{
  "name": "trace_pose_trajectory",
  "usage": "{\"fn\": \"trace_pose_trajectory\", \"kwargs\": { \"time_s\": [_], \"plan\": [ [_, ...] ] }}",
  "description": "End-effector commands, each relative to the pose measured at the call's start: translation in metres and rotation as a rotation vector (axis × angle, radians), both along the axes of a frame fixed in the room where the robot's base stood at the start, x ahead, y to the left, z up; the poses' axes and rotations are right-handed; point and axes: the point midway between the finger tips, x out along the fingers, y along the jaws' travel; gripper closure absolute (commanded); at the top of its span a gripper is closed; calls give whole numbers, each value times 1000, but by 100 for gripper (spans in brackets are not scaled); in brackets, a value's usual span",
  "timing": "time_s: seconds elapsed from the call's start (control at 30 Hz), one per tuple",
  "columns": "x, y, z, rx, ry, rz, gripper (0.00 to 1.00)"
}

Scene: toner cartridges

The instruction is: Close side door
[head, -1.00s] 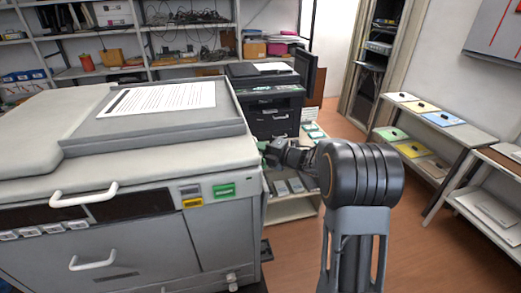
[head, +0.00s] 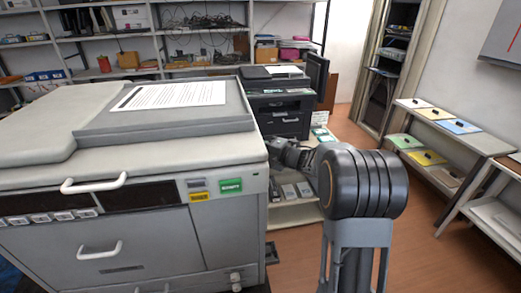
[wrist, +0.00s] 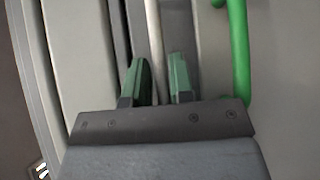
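The large grey copier (head: 195,235) fills the left of the head view. Its right side, where a side door would be, faces away and is hidden there. My gripper reaches to the copier's right edge and its fingers are hidden in the head view. In the wrist view my gripper (wrist: 160,82) has two green fingers standing apart, in front of upright grey and dark panels. A thin pale upright strip (wrist: 154,35) runs down into the gap between the fingers; I cannot tell whether they touch it. A green curved handle (wrist: 241,50) is right of the fingers.
A smaller black printer (head: 283,110) stands behind the copier on a low table (head: 298,215) with small items. Shelves (head: 190,70) line the back wall. Side tables (head: 470,140) with coloured folders stand at right. The brown floor between is clear.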

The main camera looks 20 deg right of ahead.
Motion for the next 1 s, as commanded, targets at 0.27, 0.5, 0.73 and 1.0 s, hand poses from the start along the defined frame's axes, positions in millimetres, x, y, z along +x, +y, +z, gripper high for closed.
{"fn": "trace_pose_trajectory", "kwargs": {
  "time_s": [0.27,0.5,0.73,1.0],
  "plan": [
    [-3,-3,1,0,-3,-1,77],
    [-31,-29,1,-2,-3,-7,77],
    [-67,-58,5,-1,-3,-5,77],
    [-96,-83,8,0,0,-3,77]
  ]
}}
